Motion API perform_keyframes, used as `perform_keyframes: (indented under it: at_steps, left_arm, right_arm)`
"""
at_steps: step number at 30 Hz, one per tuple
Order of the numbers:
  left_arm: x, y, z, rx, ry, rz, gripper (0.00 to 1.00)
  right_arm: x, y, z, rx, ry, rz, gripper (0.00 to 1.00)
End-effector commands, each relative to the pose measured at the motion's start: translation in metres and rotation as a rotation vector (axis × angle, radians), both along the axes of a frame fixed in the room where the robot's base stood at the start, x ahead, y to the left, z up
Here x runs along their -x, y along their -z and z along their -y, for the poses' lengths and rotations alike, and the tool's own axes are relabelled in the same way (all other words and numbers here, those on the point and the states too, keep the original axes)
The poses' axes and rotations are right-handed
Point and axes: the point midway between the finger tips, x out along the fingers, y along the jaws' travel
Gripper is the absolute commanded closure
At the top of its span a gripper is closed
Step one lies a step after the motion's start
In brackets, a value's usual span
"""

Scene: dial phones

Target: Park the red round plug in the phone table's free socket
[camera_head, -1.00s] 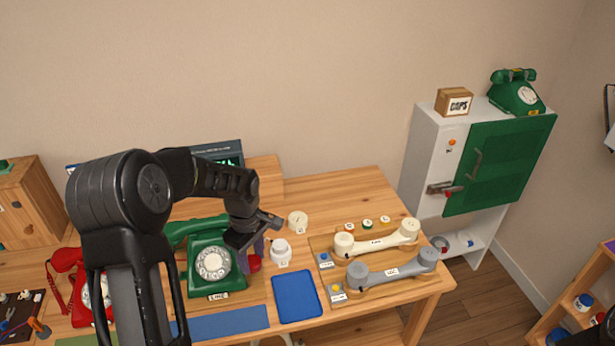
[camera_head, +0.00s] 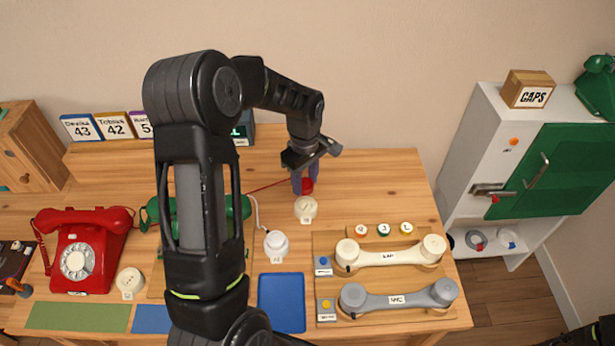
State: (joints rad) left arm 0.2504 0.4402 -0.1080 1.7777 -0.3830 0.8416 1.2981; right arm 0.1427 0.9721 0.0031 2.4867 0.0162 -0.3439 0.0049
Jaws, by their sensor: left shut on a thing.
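My left gripper (camera_head: 305,184) is shut on the red round plug (camera_head: 308,186), above the back of the wooden phone table (camera_head: 365,178). A thin red cord runs left from the plug. A cream round socket (camera_head: 306,208) with a label sits just in front of the plug and looks empty. A white round piece (camera_head: 276,244), with a white cord leading to it, sits nearer the front. Another cream round socket (camera_head: 130,282) is beside the red phone (camera_head: 76,258). I cannot tell whether the plug touches the table. My right gripper is not in view.
My left arm hides most of the green phone (camera_head: 240,207). A board (camera_head: 325,244) with a cream handset (camera_head: 390,255) and a grey handset (camera_head: 400,297) lies at right. A blue mat (camera_head: 282,302) is in front. The table's back right is clear.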

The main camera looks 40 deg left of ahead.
Motion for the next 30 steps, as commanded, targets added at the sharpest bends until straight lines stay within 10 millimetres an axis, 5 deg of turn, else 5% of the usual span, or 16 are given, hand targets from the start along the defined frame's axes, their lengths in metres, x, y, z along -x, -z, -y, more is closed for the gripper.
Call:
perform_keyframes:
  at_steps: [30]
  left_arm:
    - [0.000, 0.056, 0.000, 0.000, 0.000, 0.000, 0.91]
  right_arm:
    - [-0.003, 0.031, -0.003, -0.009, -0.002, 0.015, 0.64]
